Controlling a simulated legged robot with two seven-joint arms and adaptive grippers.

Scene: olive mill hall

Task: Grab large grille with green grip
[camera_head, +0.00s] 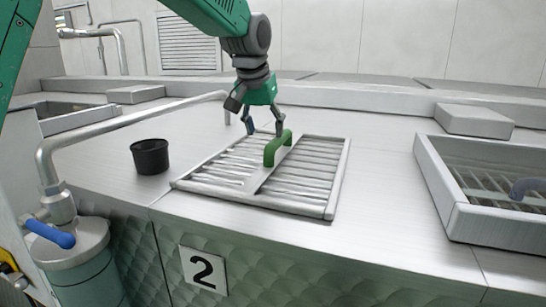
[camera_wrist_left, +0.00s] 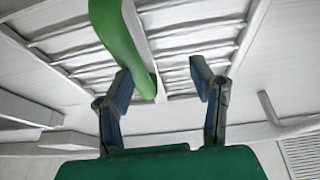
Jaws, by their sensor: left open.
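The large metal grille (camera_head: 312,187) lies flat on the steel counter. A green grip (camera_head: 277,148) arches up from the bar across its middle. My left gripper (camera_head: 264,130) is above the far side of the grille, just behind and left of the grip. In the left wrist view the gripper (camera_wrist_left: 163,88) has its two fingers apart, with nothing held between them. The grille's slats (camera_wrist_left: 205,40) show behind the fingers. My right gripper is not in view.
A black cup (camera_head: 150,156) stands left of the grille. A bent steel pipe (camera_head: 130,122) runs along the counter's left side to a blue-handled valve (camera_head: 50,234). A raised metal frame (camera_head: 455,200) with another grille inside stands at right. Counter between grille and frame is clear.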

